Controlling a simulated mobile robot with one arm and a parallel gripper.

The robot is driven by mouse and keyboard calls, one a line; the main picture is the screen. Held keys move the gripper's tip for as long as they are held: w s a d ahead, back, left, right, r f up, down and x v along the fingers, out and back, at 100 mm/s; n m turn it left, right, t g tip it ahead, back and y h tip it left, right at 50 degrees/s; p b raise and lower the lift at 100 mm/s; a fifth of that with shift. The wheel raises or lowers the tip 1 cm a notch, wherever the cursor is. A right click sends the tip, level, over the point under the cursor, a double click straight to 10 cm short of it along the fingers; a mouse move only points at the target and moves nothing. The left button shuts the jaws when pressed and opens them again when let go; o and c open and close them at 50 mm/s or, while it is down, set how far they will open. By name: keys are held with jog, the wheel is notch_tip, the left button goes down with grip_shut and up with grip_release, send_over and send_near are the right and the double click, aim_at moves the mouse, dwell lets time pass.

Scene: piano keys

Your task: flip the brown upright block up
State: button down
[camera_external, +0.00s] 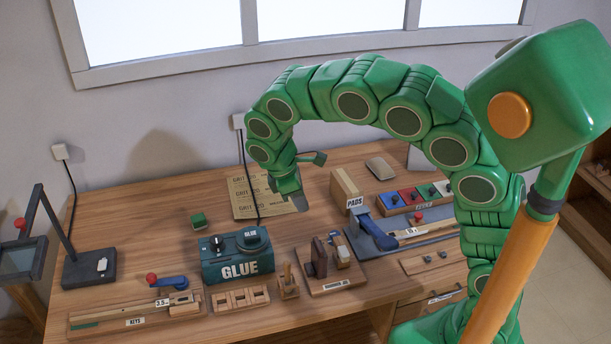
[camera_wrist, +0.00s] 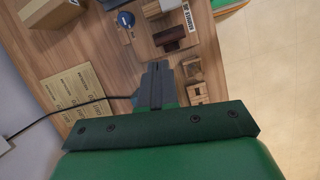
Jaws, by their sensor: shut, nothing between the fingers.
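A dark brown block (camera_external: 319,258) stands on a small wooden board (camera_external: 326,288) near the front middle of the bench. A lighter block stands beside it. In the wrist view a dark brown block (camera_wrist: 168,39) shows on its board, beyond my fingertips. My gripper (camera_external: 300,203) is shut and empty, pointing down above the bench, behind and apart from the dark block. In the wrist view my gripper (camera_wrist: 157,66) shows its two dark fingers together. The fingers and palm hide part of the bench.
A teal glue box (camera_external: 238,258) stands left of the board. A slotted wooden piece (camera_external: 240,299) and a small holder (camera_external: 288,286) are in front. A blue-handled tool (camera_external: 378,233) lies to the right. Grit paper (camera_external: 243,195) and a black cord lie behind, with bare bench around.

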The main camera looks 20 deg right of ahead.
jog(key=s+a+f+n, duration=0.1)
jog(key=s+a+f, duration=0.1)
jog(key=a, duration=0.4)
jog(key=shift+a+f+n+h, duration=0.25)
jog(key=shift+a+n+h, duration=0.05)
jog(key=shift+n, duration=0.1)
jog(key=shift+f, duration=0.15)
send_near(314, 250)
notch_tip(314, 250, down, 4)
jog(key=a, duration=0.2)
jog(key=shift+s+d+f, duration=0.1)
jog(key=shift+s+d, duration=0.05)
jog(key=shift+d, duration=0.8)
jog(key=shift+s+d+f, duration=0.1)
jog(key=shift+d+f, duration=0.05)
jog(key=shift+d, duration=0.8)
